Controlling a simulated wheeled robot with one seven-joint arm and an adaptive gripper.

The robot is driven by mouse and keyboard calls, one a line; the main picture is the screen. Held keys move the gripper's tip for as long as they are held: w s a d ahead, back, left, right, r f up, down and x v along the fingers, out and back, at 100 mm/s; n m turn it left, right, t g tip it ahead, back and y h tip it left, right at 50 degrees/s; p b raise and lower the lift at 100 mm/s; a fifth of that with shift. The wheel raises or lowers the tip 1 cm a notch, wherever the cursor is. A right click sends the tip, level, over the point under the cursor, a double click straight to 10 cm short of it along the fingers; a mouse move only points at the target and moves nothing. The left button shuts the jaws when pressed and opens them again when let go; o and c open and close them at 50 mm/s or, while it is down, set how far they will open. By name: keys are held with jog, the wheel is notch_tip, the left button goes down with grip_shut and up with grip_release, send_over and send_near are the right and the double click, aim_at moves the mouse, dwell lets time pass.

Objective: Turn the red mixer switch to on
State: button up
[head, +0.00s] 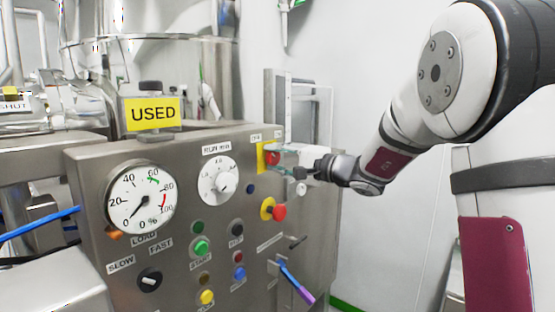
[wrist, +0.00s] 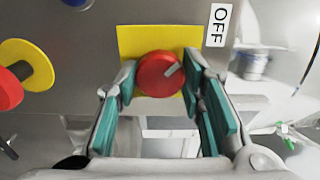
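The red mixer switch (wrist: 158,75) is a round knob on a yellow plate (wrist: 132,38). Its pale pointer mark is turned toward the upper right, on the side of the OFF label (wrist: 217,25). In the head view the switch (head: 272,158) sits at the upper right of the steel panel, in front of my gripper (head: 291,171). In the wrist view my gripper (wrist: 161,82) has its teal fingers on either side of the knob, the tips against its edges with no clear gap. The ON label cannot be made out.
Below the switch is a red button on yellow (head: 278,212), also at the left of the wrist view (wrist: 10,88). The panel (head: 95,190) carries a load gauge (head: 140,197), a white dial (head: 219,182) and several buttons. A USED sign (head: 153,114) stands on top.

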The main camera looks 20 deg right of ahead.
jog(key=shift+m, duration=0.3)
jog(key=m+b, duration=0.1)
jog(key=m, duration=0.2)
jog(key=shift+m, duration=0.4)
jog(key=m, duration=0.4)
jog(key=shift+m, duration=0.3)
jog(key=m+p, duration=0.1)
jog(key=m, duration=0.3)
jog(key=shift+m+p, duration=1.25)
jog(key=shift+m, duration=1.25)
jog(key=shift+f, duration=0.1)
jog(key=o, duration=1.1)
jog(key=shift+o, duration=0.2)
